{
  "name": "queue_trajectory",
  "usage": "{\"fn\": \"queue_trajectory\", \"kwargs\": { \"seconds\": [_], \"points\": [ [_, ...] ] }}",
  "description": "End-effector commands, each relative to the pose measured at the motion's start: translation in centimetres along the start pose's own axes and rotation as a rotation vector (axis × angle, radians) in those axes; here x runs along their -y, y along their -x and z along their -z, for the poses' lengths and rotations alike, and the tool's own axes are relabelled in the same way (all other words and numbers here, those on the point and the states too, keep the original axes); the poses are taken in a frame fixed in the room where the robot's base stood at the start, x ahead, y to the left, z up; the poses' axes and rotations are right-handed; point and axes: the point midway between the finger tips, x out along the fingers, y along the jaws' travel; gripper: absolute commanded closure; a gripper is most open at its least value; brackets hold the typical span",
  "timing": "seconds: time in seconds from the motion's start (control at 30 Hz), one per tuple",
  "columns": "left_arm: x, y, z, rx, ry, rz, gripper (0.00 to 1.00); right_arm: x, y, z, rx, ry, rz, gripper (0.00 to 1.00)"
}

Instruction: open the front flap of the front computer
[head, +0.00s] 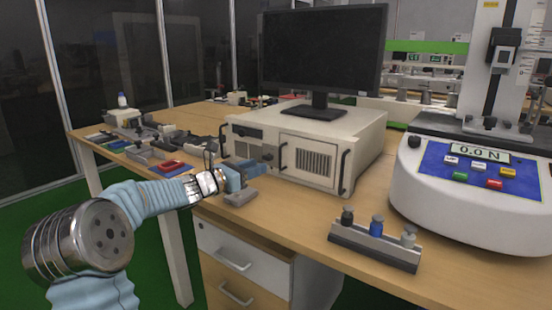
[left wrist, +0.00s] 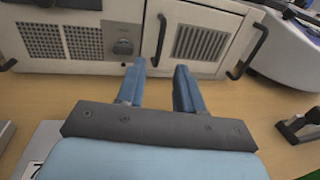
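The computer (head: 255,132) is a beige case on the wooden desk with a monitor standing on it. Its front flap (head: 307,162) is a framed panel with a vent grille and appears closed flush; it also shows in the left wrist view (left wrist: 205,45). Contact with the case cannot be told. My right gripper is out of view.
A force tester (head: 470,195) stands at the right. A small rack (head: 375,246) with three bottles sits at the desk's front edge. Tools and trays (head: 140,140) crowd the left side. The monitor (head: 322,55) rises above the case. Bare desk lies before the flap.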

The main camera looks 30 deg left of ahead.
Motion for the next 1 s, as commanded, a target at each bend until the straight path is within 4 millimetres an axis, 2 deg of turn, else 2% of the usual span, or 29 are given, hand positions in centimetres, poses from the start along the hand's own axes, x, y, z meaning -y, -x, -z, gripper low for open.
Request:
{"fn": "queue_trajectory", "kwargs": {
  "seconds": [0.1,0.33,0.5,0.77,0.87,1.0],
  "points": [
    [0.1,-3.0,-0.2,0.002,0.003,0.003,0.64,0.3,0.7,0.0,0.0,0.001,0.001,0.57],
    [0.1,-7.0,-0.1,0.0,0.001,0.003,0.64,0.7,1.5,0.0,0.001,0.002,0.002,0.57],
    [0.0,-8.2,-0.1,0.0,0.001,0.001,0.64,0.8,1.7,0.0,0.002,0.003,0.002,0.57],
    [0.0,-8.3,0.0,0.0,0.0,0.0,0.64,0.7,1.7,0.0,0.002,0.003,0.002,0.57],
    [0.0,-8.3,0.0,0.0,0.0,0.0,0.76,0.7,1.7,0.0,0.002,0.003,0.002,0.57],
    [0.0,-8.2,0.0,0.0,0.0,0.0,0.98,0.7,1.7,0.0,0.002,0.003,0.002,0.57]
  ]
}}
